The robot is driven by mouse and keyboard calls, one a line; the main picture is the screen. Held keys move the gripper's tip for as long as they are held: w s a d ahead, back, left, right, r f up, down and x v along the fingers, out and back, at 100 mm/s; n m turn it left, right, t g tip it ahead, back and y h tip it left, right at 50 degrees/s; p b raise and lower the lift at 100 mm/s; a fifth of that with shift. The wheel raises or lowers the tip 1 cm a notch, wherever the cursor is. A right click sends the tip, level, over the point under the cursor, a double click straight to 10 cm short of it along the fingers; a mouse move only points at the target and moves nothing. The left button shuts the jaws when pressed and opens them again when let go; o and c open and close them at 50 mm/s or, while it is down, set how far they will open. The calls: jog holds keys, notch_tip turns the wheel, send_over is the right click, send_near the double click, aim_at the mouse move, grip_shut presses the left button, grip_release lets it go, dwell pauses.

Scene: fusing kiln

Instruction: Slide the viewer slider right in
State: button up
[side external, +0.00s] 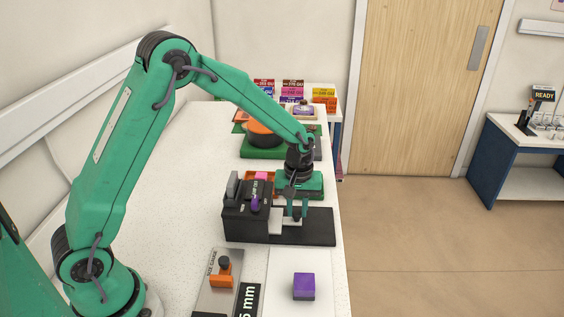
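A black device (236,224), which looks like the viewer, stands on the white counter with a flat black base (318,232) reaching to the right. A pale plate (283,227), likely the slider, sticks out at the device's right side over that base. My gripper (297,213) points down at this plate, just right of the device body. A small dark part shows between or behind the fingertips, possibly the slider's knob. The fingers are small and partly overlap it, so I cannot tell whether they touch or grip it. How far the plate sits inside the device is hidden.
A purple block (304,287) lies on a white sheet in front. A grey gauge with an orange slide (221,276) is to its left. A green block (314,184) and a green stand with an orange bowl (265,134) are behind. The counter's right edge is close.

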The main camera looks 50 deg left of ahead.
aim_at(284, 220)
jog(key=shift+s+a, duration=1.2)
jog(key=shift+s, duration=0.05)
grip_shut()
jog(key=o, duration=0.9)
grip_release()
